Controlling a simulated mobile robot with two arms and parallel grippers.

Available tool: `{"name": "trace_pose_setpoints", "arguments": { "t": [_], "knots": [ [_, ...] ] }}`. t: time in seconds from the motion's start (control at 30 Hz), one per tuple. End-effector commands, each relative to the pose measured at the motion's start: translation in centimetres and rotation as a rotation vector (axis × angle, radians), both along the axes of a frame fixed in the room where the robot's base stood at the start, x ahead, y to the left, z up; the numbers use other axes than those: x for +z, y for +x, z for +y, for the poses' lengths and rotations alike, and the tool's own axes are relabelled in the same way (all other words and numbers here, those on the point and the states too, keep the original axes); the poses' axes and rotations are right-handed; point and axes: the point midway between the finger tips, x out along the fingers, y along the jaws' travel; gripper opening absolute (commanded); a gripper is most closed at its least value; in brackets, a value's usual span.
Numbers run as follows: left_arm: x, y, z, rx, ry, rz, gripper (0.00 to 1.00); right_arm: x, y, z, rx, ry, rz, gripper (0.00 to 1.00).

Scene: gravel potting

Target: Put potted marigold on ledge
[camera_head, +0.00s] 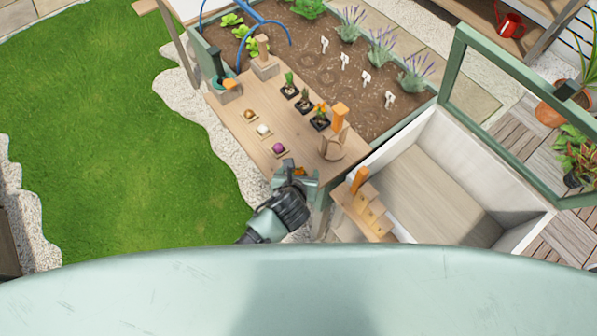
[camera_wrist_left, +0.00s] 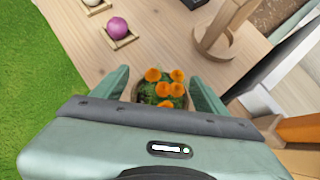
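The potted marigold (camera_wrist_left: 163,88) has orange blooms over green leaves in a pot whose rim only partly shows. In the head view, my left gripper (camera_head: 299,174) is at the near end of the wooden plank surface (camera_head: 237,112) beside the planting bed, with a bit of orange bloom (camera_head: 299,171) showing. The pot's base is hidden, so I cannot tell whether it touches the wood. Which surface is the ledge is not clear. My right gripper is not in view.
An open cold frame (camera_head: 432,175) stands to the right. Lawn (camera_head: 105,110) lies left.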

Motion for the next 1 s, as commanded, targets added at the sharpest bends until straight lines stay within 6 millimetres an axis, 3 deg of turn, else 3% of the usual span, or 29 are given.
{"name": "trace_pose_setpoints", "arguments": {
  "t": [0.33, 0.8, 1.0],
  "knots": [
    [1.1, -0.8, 0.1, -0.001, 0.001, -0.001, 0.73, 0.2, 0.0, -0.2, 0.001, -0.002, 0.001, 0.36],
    [7.4, -7.1, 1.1, -0.001, -0.001, -0.001, 0.73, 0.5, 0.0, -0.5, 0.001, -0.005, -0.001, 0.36],
    [8.6, -8.2, 1.3, 0.001, 0.001, -0.001, 0.73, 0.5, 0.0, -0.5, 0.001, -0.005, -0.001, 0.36]
  ]
}}
